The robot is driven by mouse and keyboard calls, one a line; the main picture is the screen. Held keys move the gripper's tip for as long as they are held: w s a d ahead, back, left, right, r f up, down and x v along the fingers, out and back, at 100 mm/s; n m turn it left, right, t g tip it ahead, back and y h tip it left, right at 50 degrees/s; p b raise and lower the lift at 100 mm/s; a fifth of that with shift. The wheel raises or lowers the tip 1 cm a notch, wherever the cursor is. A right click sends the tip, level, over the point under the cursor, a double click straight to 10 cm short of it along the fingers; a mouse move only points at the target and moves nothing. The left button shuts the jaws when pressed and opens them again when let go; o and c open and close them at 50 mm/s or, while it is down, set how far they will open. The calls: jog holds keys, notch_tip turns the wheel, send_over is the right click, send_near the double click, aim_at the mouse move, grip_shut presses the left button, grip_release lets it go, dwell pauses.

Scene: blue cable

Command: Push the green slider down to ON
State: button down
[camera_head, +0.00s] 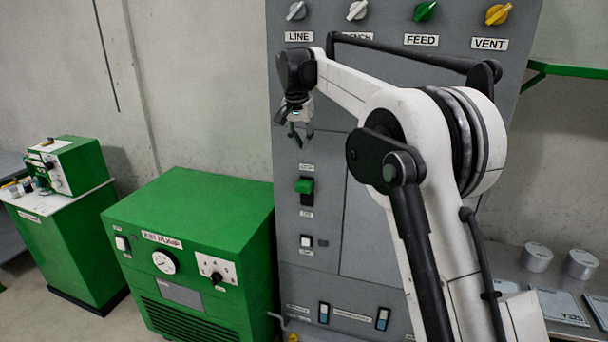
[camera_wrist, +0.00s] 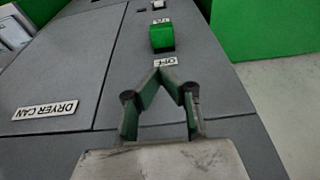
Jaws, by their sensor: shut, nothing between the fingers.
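The green slider (camera_head: 304,186) sits on the grey panel, at the upper part of its dark slot, with one label above and one below. In the wrist view the slider (camera_wrist: 161,38) is beyond my fingertips, with the OFF label (camera_wrist: 165,62) on the near side and the ON label (camera_wrist: 162,20) on the far side. My gripper (camera_head: 299,138) is above the slider in the head view, apart from it. In the wrist view my gripper (camera_wrist: 170,72) has its fingertips together and empty, close to the OFF label in the picture.
A white switch (camera_head: 307,241) is below the slider. Several knobs, such as the green FEED knob (camera_head: 426,11), line the panel top. A green pump cabinet (camera_head: 190,215) stands left of the panel. The DRYER CAN label (camera_wrist: 46,110) is on the panel.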

jog(key=shift+w+a, duration=0.1)
jog(key=shift+w, duration=0.05)
jog(key=shift+f, duration=0.15)
jog(key=p, duration=0.2)
send_near(305, 184)
jog(key=x, duration=0.5)
jog(key=shift+w, duration=0.45)
jog(key=shift+f+p, duration=0.4)
jog(key=shift+f, duration=0.65)
notch_tip(305, 184, down, 7)
jog(key=b, duration=0.5)
jog(key=shift+r, duration=0.15)
jog(key=shift+s, duration=0.1)
